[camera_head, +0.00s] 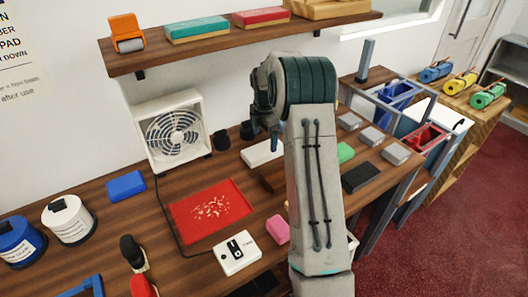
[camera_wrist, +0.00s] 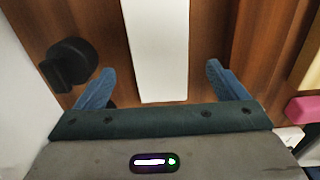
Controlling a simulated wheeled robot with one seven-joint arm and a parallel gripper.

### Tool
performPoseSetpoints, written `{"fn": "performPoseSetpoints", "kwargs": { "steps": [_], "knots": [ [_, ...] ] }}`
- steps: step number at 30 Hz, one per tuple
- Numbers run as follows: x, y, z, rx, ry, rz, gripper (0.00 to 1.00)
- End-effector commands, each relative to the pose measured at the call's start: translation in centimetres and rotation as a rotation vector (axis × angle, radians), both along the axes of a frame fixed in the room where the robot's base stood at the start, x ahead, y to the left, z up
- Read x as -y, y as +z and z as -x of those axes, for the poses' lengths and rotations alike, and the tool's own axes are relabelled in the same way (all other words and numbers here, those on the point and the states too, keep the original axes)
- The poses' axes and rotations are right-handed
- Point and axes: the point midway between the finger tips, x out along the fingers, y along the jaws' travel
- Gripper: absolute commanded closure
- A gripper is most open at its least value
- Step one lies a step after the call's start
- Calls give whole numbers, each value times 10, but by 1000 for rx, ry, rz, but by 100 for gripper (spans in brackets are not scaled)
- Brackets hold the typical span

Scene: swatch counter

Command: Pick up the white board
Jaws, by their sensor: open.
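The white board (camera_head: 262,153) lies on the brown wooden counter, partly hidden by my arm in the head view. In the wrist view the white board (camera_wrist: 155,45) is a long pale strip running up from between my fingers, its near end close to the palm. My gripper (camera_wrist: 160,70) is open, with one blue finger on each side of the board and a clear gap to both. The fingers do not touch it. In the head view my arm hides most of the gripper; a bit of blue finger shows above the counter near the board.
A black round object (camera_wrist: 70,62) stands left of my left finger. A pink block (camera_head: 277,229), red tray (camera_head: 190,225), white fan (camera_head: 172,130) and white switch box (camera_head: 236,253) are on the counter. A wooden shelf (camera_head: 230,40) hangs above. Grey, green and black blocks lie right.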

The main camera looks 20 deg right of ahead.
Motion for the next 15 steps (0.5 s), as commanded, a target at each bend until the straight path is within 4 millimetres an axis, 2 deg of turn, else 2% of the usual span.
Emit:
{"fn": "performPoseSetpoints", "kwargs": {
  "steps": [9, 15],
  "knots": [
    [-1, -43, 0, 0, -1, 0, 7],
    [-1, -47, 0, 1, -1, 1, 7]
  ]
}}
